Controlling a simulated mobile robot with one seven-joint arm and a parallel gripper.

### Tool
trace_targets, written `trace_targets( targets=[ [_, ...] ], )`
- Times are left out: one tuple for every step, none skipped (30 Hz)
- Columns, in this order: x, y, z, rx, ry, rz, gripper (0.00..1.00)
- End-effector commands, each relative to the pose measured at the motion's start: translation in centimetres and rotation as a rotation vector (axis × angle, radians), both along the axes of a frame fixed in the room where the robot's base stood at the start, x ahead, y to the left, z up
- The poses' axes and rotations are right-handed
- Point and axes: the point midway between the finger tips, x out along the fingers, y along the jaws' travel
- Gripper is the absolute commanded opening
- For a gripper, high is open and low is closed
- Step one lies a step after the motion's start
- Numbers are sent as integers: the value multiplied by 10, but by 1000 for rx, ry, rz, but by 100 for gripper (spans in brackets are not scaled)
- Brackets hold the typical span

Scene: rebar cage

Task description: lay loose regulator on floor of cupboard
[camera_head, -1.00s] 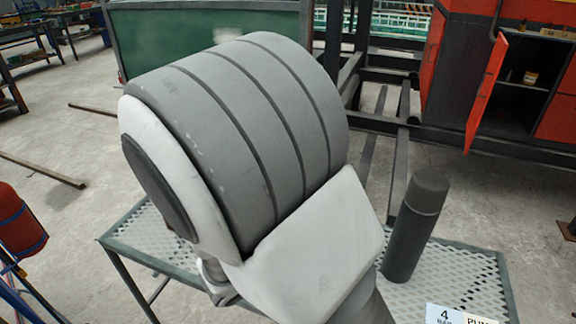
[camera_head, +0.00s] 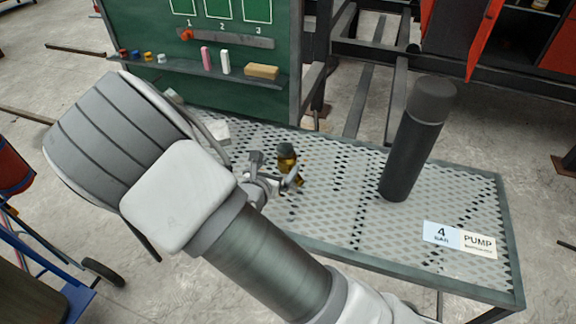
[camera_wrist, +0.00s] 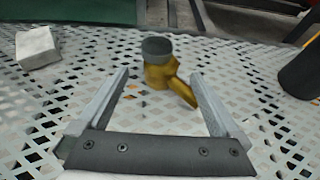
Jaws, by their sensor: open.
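The loose regulator (camera_head: 288,160) is a small brass body with a dark grey knob, standing on the perforated metal table (camera_head: 330,220). In the wrist view the regulator (camera_wrist: 160,72) lies straight ahead, its knob up and a brass stub pointing down to the right. My gripper (camera_wrist: 160,78) is open, its two fingers spread to the left and right of the regulator, with nothing held; contact is not visible. In the head view my gripper (camera_head: 274,168) is low over the table, beside the regulator. The red cupboard (camera_head: 487,38) stands at top right, door open, its floor only partly in view.
A tall dark cylinder (camera_head: 415,140) stands on the table right of the regulator. A pale block (camera_wrist: 37,47) lies at left. A label plate (camera_head: 460,239) is at the table's front right. A green board (camera_head: 215,55) with a shelf rises behind. Dark steel framing stands before the cupboard.

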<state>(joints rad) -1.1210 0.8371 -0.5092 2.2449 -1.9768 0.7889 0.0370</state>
Motion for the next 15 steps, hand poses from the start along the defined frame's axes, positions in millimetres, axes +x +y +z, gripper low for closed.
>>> trace_targets(
  targets=[
    [5,-2,-4,0,0,0,100],
    [8,-3,-5,0,0,-1,100],
    [10,-4,-5,0,0,0,100],
    [11,-5,-6,-1,0,0,100],
    [12,-5,-6,-1,0,0,100],
    [14,-6,-7,-1,0,0,100],
    [16,-7,-9,-1,0,0,100],
    [18,-8,-11,-1,1,-1,100],
    [22,-11,-14,-1,-1,-2,100],
    [26,-13,-17,-1,-2,-1,100],
    [30,-15,-20,-1,-1,-1,100],
    [35,-18,-23,-1,-1,-2,100],
    [38,-19,-24,-2,0,0,100],
    [42,-20,-25,-2,0,-1,100],
    [46,-22,-26,0,-1,-1,100]
  ],
)
